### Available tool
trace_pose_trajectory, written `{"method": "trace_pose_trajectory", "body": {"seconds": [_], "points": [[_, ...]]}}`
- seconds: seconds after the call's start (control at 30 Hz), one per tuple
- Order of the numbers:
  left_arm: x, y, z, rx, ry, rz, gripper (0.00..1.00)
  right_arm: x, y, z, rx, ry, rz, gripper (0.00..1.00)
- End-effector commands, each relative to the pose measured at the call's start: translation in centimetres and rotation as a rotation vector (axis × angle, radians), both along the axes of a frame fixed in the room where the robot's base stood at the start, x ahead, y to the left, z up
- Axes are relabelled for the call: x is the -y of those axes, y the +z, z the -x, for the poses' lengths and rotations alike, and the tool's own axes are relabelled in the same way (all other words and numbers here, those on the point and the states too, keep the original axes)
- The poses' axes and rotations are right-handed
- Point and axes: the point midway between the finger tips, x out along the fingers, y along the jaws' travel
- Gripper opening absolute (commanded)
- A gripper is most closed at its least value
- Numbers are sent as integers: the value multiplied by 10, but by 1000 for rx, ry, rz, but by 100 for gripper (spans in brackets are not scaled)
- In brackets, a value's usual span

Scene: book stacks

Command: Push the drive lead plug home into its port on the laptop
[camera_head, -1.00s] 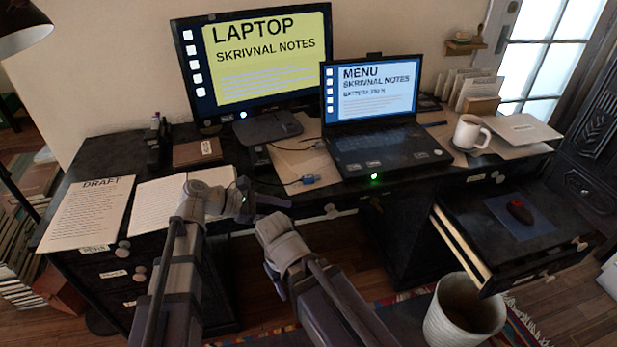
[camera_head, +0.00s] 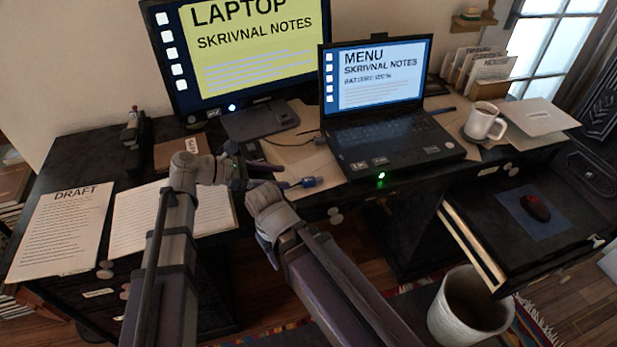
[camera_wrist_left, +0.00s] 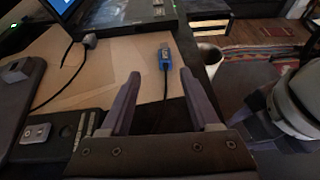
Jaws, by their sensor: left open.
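A blue plug (camera_head: 308,182) lies on the brown papers at the front left of the laptop (camera_head: 385,140), apart from it. In the left wrist view the blue plug (camera_wrist_left: 164,57) has its metal end pointing away from me and a dark lead trailing toward me. My left gripper (camera_head: 268,174) is open and empty, left of the plug; in the wrist view its fingers (camera_wrist_left: 160,82) straddle the line to the plug, short of it. My right gripper (camera_head: 270,210) is near the desk's front edge, its fingers hidden. The laptop's port cannot be made out.
A grey plug (camera_wrist_left: 90,41) on a black cable lies near the laptop's left side. A monitor (camera_head: 250,50) stands behind. An open notebook (camera_head: 135,220) lies left. A mug (camera_head: 484,122) stands right of the laptop. An open drawer (camera_head: 500,235) juts out at right.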

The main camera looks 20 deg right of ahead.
Motion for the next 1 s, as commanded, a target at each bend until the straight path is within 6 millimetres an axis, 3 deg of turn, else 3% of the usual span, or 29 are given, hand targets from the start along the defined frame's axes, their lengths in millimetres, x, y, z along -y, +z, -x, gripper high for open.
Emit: {"method": "trace_pose_trajectory", "body": {"seconds": [0.23, 0.53, 0.83, 1.0], "points": [[21, -10, 0, 1, -3, 0, 62, 0, -10, 0, 0, 0, 0, 50], [32, -13, 3, 0, -2, -1, 62, 0, -13, 0, 0, 0, 0, 50], [70, -27, 7, 0, -2, -1, 62, 0, -27, 0, 0, 0, 0, 50], [73, -26, 7, 0, 0, -1, 62, 0, -26, 0, 0, 0, 0, 50]]}}
